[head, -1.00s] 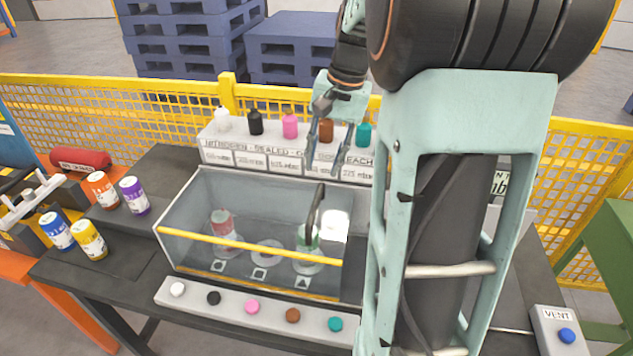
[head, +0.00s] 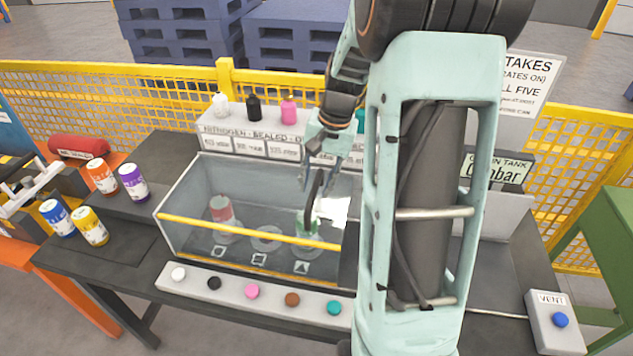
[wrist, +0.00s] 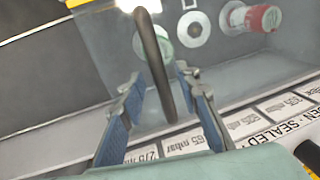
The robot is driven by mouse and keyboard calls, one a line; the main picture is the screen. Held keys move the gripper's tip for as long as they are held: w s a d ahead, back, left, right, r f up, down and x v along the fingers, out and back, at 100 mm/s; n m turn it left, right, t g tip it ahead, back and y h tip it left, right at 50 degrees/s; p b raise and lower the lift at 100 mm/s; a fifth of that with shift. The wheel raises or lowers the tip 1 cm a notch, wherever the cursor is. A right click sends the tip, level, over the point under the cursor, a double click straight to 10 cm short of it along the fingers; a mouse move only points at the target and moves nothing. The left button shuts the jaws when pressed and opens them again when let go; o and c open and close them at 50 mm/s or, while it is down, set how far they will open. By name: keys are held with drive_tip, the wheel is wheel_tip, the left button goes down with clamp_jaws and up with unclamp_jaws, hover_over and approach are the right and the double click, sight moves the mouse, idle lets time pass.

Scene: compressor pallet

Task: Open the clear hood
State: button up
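The clear hood (head: 200,190) is a see-through box on the bench with a yellow bar along its front edge. It looks closed. A dark curved handle (head: 315,198) stands up at its right part; the handle also shows in the wrist view (wrist: 153,60). My gripper (head: 318,180) is at the handle, its fingers pointing down. In the wrist view my gripper (wrist: 155,80) is open, with the handle passing between its blue-padded fingers and gaps on both sides. A red-and-white can (head: 222,210) and a green-and-white can (head: 306,222) stand inside the hood. My arm hides the right side.
Behind the hood is a labelled rack (head: 255,140) with several coloured bottles. A button strip (head: 232,287) lies in front. Several cans stand at the left, including a purple one (head: 133,182). A VENT box (head: 553,322) is at right, and a yellow mesh fence (head: 80,100) runs behind.

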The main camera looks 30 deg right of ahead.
clamp_jaws()
idle(0.3)
drive_tip(key=shift+d, duration=0.15)
